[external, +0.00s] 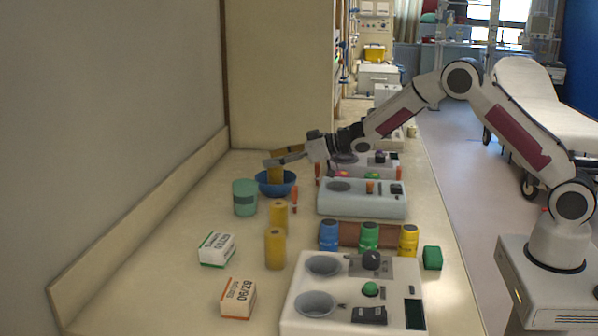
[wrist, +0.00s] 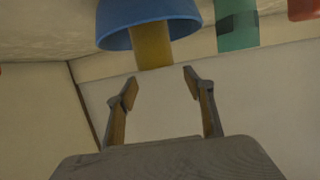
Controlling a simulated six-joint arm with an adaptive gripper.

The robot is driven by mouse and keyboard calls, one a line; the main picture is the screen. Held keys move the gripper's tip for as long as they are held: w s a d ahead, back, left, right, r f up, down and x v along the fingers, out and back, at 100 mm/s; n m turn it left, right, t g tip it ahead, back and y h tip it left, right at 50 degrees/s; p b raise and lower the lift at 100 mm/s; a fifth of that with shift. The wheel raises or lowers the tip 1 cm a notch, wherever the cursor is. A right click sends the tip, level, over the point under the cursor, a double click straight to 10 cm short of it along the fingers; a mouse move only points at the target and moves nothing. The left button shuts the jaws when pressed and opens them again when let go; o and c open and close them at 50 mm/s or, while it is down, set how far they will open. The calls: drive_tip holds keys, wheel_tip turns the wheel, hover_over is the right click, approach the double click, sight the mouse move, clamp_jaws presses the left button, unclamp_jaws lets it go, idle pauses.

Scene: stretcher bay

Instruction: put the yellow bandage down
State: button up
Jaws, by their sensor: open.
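A yellow bandage (external: 275,174) stands in the blue bowl (external: 277,190) on the counter, its upper part showing above the rim. In the wrist view the bandage (wrist: 152,46) sticks out of the blue bowl (wrist: 120,38), just beyond my fingertips. My gripper (external: 275,161) is at the top of the bandage, over the bowl. In the wrist view my gripper (wrist: 161,79) has its two fingers spread with nothing between them. The bandage's lower part is hidden in the bowl.
A teal cup (external: 245,198) stands left of the bowl. Two more yellow rolls (external: 279,217) (external: 275,249) stand nearer the camera. Two boxes (external: 217,249) (external: 238,298) lie at front left. Grey device panels (external: 361,206) stand to the right. The counter's left strip is clear.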

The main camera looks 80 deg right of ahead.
drive_tip(key=shift+r, duration=3.5)
drive_tip(key=s+a+r+m+g+h, duration=0.1)
drive_tip(key=s+a+r, duration=0.25)
drive_tip(key=s, duration=0.35)
drive_tip(key=s+a+r+g+h, duration=0.1)
drive_tip(key=s+a+r, duration=0.2)
drive_tip(key=s+r, duration=0.3)
drive_tip(key=s+a+r+m+g+h, duration=0.1)
drive_tip(key=s+a+r+g, duration=0.15)
drive_tip(key=s, duration=0.65)
drive_tip(key=s+a+f+g+y, duration=0.1)
drive_tip(key=s+a+f, duration=0.2)
drive_tip(key=s, duration=0.8)
drive_tip(key=s+a+f+n+g+y, duration=0.1)
drive_tip(key=s+a+f+g, duration=0.1)
drive_tip(key=s+a, duration=0.5)
drive_tip(key=s+a+f+n+g+y, duration=0.1)
drive_tip(key=s+a+f, duration=0.3)
drive_tip(key=s, duration=1.2)
drive_tip(key=shift+s+a+f, duration=0.2)
drive_tip(key=shift+a+f, duration=0.2)
drive_tip(key=shift+a, duration=0.1)
